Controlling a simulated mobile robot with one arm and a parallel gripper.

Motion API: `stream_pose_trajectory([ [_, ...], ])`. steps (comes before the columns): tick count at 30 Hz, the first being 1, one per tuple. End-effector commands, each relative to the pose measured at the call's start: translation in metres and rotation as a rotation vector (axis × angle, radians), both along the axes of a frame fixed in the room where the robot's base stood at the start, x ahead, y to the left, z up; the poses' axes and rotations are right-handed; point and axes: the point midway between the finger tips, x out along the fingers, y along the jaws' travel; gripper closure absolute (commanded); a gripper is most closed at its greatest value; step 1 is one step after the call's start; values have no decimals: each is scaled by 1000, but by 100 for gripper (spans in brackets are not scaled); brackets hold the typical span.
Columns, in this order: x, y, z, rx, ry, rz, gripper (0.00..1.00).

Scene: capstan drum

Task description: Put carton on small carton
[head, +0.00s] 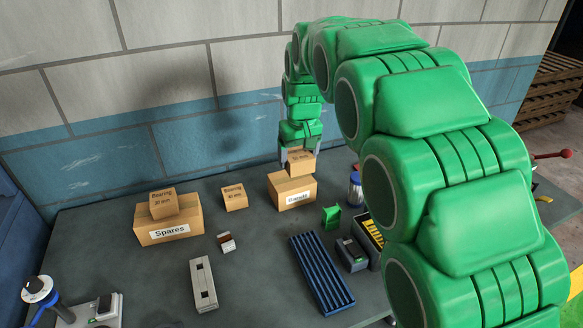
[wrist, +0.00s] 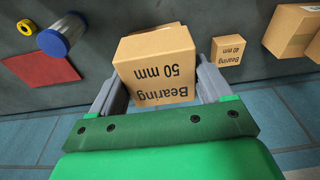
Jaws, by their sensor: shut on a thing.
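My gripper (head: 298,158) is shut on a small brown carton marked Bearing 50 mm (wrist: 155,75), with one finger on each side of it. In the head view this carton (head: 301,162) is at the top of a larger carton labelled Gaskets (head: 292,192); I cannot tell whether it rests on it or hangs just above. The Gaskets carton is not clearly made out in the wrist view. A small carton marked Bearing 40 mm (head: 234,198) stands apart to the left, and also shows in the wrist view (wrist: 228,50).
A Spares carton (head: 168,228) with a Bearing 30 mm carton (head: 163,204) on it stands farther left. A blue-lidded jar (head: 355,188) and a green holder (head: 331,215) are right of Gaskets. A blue ribbed tray (head: 321,272) lies in front. The wall is close behind.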

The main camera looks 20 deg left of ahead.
Motion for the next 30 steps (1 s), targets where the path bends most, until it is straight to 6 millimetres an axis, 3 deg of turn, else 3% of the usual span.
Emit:
stream_pose_trajectory([
  [11,33,23,-19,2,-2,1,64],
  [21,56,40,-57,-1,2,0,64],
  [30,66,47,-68,1,-3,1,64],
])
